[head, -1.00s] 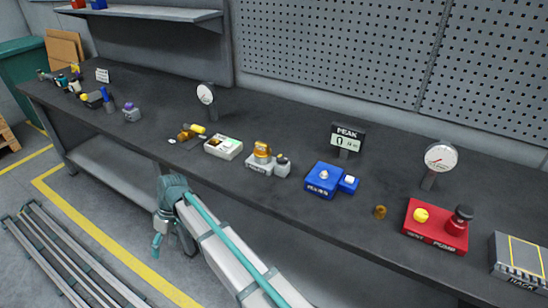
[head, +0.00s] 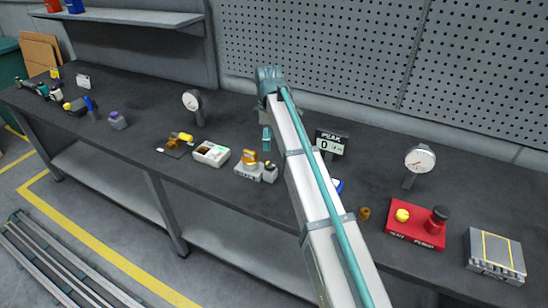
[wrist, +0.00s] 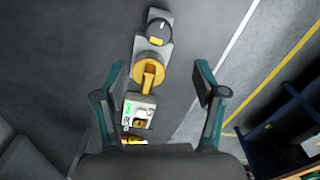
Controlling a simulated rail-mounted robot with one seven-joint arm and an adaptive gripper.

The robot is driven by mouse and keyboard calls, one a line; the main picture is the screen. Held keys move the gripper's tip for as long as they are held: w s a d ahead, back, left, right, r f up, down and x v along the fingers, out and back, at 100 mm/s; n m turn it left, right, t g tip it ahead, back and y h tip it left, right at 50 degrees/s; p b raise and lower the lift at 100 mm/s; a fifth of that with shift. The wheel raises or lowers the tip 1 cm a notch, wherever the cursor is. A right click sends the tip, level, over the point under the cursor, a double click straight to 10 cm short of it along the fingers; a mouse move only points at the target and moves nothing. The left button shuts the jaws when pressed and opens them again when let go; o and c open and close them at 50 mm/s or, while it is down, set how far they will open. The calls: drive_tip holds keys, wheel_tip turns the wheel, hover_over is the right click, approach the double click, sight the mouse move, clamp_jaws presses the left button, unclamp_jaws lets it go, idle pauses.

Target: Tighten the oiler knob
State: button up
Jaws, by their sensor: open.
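A small unit with an amber-yellow round top and a brass bar (head: 250,158) stands on a light base near the bench's front edge; I take it for the oiler and its knob. In the wrist view the round yellow top (wrist: 149,72) appears between my fingers, apart from both. Its label is too small to read. A small grey block with a dark round cap (head: 270,171) adjoins it and also shows in the wrist view (wrist: 158,29). My gripper (head: 266,143) is open and empty, pointing down above the unit. The gap in height is hard to judge.
A pale tray-like unit (head: 211,153) stands left of the oiler. A dial gauge (head: 191,102) and a PEAK display (head: 331,143) stand behind. The bench behind the oiler is mostly clear.

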sight(270, 164)
wheel_tip(270, 164, down, 11)
drive_tip(key=p, duration=0.3)
drive_tip(key=shift+w+d+r, duration=0.1)
drive_tip(key=shift+d+r, duration=0.05)
drive_tip(key=shift+r, duration=0.05)
drive_tip(key=c, duration=1.1)
